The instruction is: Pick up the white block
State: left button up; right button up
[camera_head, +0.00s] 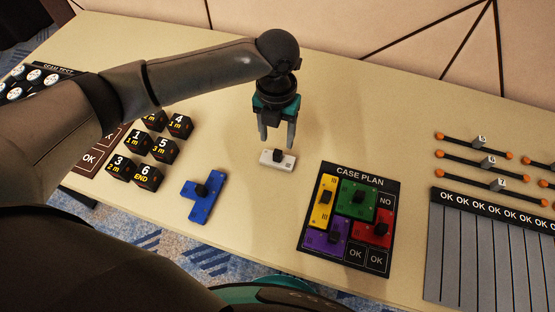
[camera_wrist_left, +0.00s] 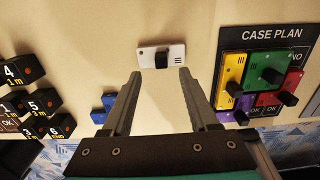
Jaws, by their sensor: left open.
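The white block (camera_head: 283,160) is a flat white bar with a black knob on top, lying on the table in the middle of the head view. My left gripper (camera_head: 277,142) is open and points down just above and behind the block. In the left wrist view the white block (camera_wrist_left: 148,58) lies beyond the fingertips, roughly centred between the open fingers (camera_wrist_left: 157,75). Nothing is between the fingers. My right gripper does not show.
A blue T-shaped block (camera_head: 205,197) lies to the left. Numbered black cubes (camera_head: 130,168) stand farther left. The CASE PLAN board (camera_head: 312,235) with coloured blocks lies to the right. Slider rods (camera_head: 470,157) and a grey OK panel (camera_head: 470,262) are far right. The table (camera_head: 390,120) is clear behind.

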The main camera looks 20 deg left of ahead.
aim_at(278, 152)
pick_arm(q)
notch_tip(278, 152, down, 5)
jog(key=shift+d+r+b, duration=0.1)
jog(key=shift+b, duration=0.75)
jog(key=shift+f, duration=0.35)
jog(key=shift+c, duration=0.5)
jog(key=c, duration=0.4)
grip_shut()
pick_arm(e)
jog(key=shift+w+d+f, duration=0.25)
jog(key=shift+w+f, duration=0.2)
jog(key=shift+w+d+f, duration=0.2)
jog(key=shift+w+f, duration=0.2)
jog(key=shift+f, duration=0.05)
